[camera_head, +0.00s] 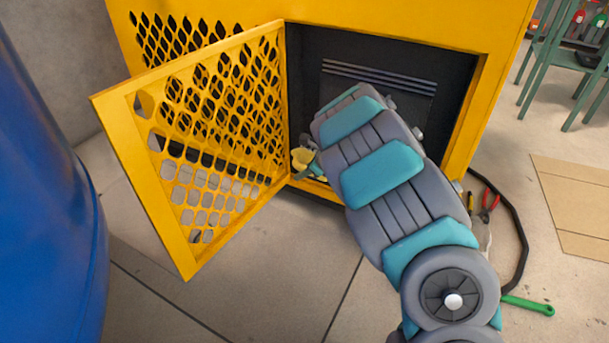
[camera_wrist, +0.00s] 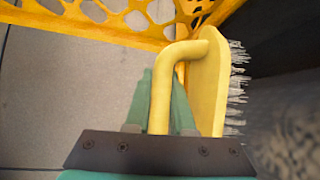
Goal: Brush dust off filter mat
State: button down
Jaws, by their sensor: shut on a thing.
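My gripper (camera_wrist: 163,100) is shut on the handle of a yellow brush (camera_wrist: 208,85). In the wrist view the brush's pale bristles point right, toward a dark surface; I cannot tell whether they touch it. In the head view a small part of the brush (camera_head: 301,160) shows at the lower left of the cabinet opening, and my arm hides most of my gripper. A blurred grey surface (camera_wrist: 288,135) fills the lower right of the wrist view; I cannot tell if it is the filter mat. No mat shows clearly in the head view.
The yellow cabinet (camera_head: 400,25) has its mesh door (camera_head: 200,150) swung open to the left. Dark slats (camera_head: 375,78) show inside. A blue drum (camera_head: 45,190) stands at left. Pliers (camera_head: 488,205) and a green-handled tool (camera_head: 528,305) lie on the floor at right.

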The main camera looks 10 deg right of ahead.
jog(key=shift+w+d, duration=0.6)
jog(key=shift+w, duration=0.2)
jog(key=shift+w+d, duration=0.55)
jog(key=shift+w, duration=0.25)
jog(key=shift+w+d+r+p, duration=0.15)
jog(key=shift+w+d+p, duration=0.05)
jog(key=shift+p, duration=0.35)
jog(key=shift+w+d+f+p, duration=0.2)
jog(key=shift+w+d+p, duration=0.25)
jog(key=shift+w+p, duration=0.15)
jog(key=shift+w+d+p, duration=0.55)
jog(key=shift+w+p, duration=0.25)
jog(key=shift+p, duration=0.3)
jog(key=shift+d+f, duration=0.1)
jog(key=s+d+b, duration=0.4)
jog(key=s+d, duration=0.7)
jog(key=d, duration=0.4)
jog(key=shift+s+d+r, duration=0.2)
jog(key=shift+d, duration=0.1)
dwell(0.6)
